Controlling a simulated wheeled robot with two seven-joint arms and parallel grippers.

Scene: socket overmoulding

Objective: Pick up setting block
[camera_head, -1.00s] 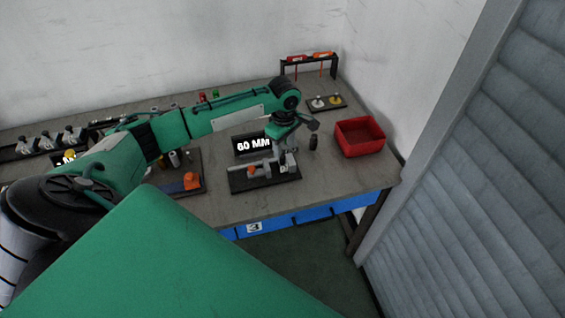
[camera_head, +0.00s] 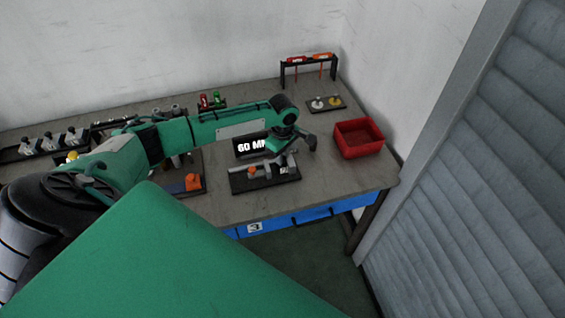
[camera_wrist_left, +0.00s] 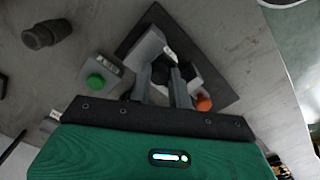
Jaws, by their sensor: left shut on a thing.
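My left gripper (camera_wrist_left: 162,92) reaches down to the black base plate (camera_head: 240,183) at the middle of the bench. In the left wrist view its two fingers are shut on a small dark piece (camera_wrist_left: 161,72), taken as the setting block; its outline is mostly hidden by the fingers. A grey block with a white label (camera_wrist_left: 148,46) and an orange knob (camera_wrist_left: 203,103) are close around the fingertips. In the head view the gripper's tips are largely hidden by its own wrist. My right gripper is not in view.
A black 60 MM sign (camera_head: 247,146) stands behind the plate. A green-button box (camera_wrist_left: 97,79) and a black cylinder (camera_wrist_left: 46,34) are beside it. A red bin (camera_head: 358,138) stands to the right. A small tray (camera_head: 326,104) and tool rack (camera_head: 283,73) are farther back.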

